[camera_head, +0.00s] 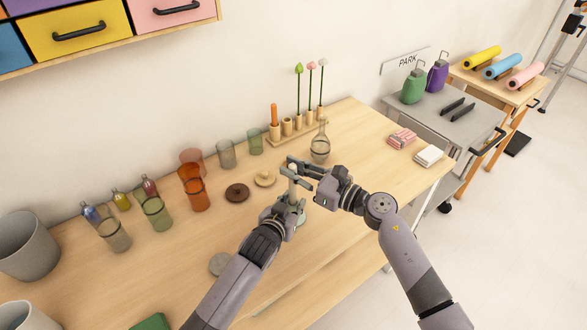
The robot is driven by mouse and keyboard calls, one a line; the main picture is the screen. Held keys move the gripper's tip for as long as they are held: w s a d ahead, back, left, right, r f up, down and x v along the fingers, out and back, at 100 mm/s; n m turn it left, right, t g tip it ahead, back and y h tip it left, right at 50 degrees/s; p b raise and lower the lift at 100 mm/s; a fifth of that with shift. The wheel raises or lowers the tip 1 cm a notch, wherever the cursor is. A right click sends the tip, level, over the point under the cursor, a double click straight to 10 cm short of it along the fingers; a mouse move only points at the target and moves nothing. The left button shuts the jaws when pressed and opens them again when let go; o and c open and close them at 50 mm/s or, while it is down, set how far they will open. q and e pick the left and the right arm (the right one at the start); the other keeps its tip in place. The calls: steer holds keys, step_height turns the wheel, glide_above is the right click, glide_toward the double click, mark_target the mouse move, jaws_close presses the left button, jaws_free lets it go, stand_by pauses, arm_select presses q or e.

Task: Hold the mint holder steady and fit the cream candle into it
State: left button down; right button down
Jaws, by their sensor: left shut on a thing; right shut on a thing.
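The mint holder (301,217) stands on the wooden table, largely hidden by my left gripper (292,208), which is shut on it. The cream candle (292,186) is upright above the holder. My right gripper (294,171) comes from the right and is shut on the candle near its upper part. The candle's lower end is close to the holder and partly hidden by the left gripper, so I cannot tell whether it is inside.
A clear flask (320,148) stands just behind the grippers. A wooden rack (288,130) holds an orange candle and flowers. A dark lid (237,192) and a light wooden lid (265,178) lie left of the grippers, near several coloured glasses. The tabletop (370,170) to the right is clear.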

steer(key=shift+f, duration=0.35)
steer(key=shift+f, duration=0.4)
steer(key=shift+f, duration=0.1)
stand_by(0.3)
steer(key=c, duration=1.5)
jaws_free()
steer(key=v, duration=1.2)
